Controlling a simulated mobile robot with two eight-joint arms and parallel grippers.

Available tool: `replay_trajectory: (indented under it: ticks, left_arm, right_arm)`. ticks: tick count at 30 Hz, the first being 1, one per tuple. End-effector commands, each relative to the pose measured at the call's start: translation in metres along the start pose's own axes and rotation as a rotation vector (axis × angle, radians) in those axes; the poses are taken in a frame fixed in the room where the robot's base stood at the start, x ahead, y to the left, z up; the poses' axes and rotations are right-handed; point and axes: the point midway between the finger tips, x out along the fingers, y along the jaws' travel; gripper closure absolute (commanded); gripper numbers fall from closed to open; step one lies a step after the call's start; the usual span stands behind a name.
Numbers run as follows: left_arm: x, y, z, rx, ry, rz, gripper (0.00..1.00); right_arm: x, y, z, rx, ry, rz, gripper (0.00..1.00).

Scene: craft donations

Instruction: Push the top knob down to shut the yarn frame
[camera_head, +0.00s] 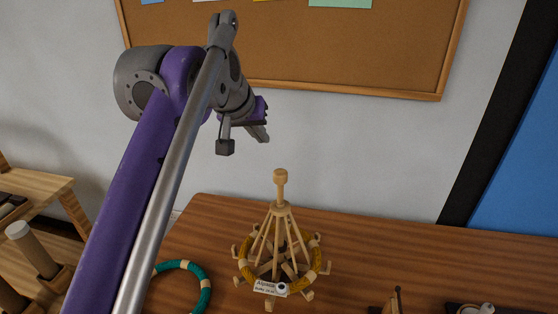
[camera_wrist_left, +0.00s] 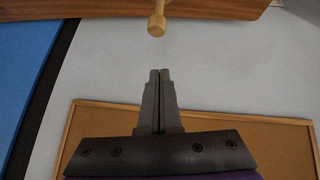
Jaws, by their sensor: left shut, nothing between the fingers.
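The wooden yarn frame (camera_head: 283,212) stands upright on the brown table. Its ribs slope down and outward from a central collar. A ring of mustard yarn (camera_head: 315,258) lies around its lower part, with a white tag marked "Alpaca" at the front. The top knob (camera_head: 280,174) sits on a short post above the collar. It also shows at the top of the left wrist view (camera_wrist_left: 157,24). My left gripper (camera_head: 265,137) is shut and empty, above and slightly left of the knob, apart from it. Its closed fingers (camera_wrist_left: 160,72) point toward the knob in the wrist view.
A teal yarn ring (camera_head: 205,285) lies on the table (camera_head: 440,245) left of the frame. Small partly cropped items stand at the lower right. A cork board (camera_head: 330,60) hangs on the wall behind. A wooden stand with thick pegs (camera_head: 35,250) is at the left.

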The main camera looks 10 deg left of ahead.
Motion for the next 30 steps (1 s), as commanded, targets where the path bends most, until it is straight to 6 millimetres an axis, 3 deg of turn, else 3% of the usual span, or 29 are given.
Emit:
replay_trajectory:
  ticks: [3, 7, 20, 24, 30]
  left_arm:
    - [-0.001, 0.002, -0.007, -0.001, 0.005, 0.004, 1.00]
    - [0.014, 0.002, -0.006, -0.001, 0.004, 0.004, 1.00]
    - [0.102, 0.002, -0.006, -0.001, 0.004, 0.003, 1.00]
    - [0.116, 0.002, 0.012, -0.002, 0.003, 0.004, 1.00]
    - [0.125, 0.003, 0.021, -0.001, 0.004, 0.004, 1.00]
  right_arm:
    - [0.001, -0.001, 0.003, 0.042, 0.015, 0.003, 1.00]
    - [0.003, -0.001, 0.006, 0.047, 0.013, 0.003, 1.00]
    - [0.007, -0.001, 0.013, 0.045, 0.003, 0.002, 1.00]
    - [0.011, -0.001, 0.018, 0.044, -0.002, 0.002, 1.00]
    - [0.012, -0.001, 0.019, 0.044, -0.004, 0.002, 1.00]
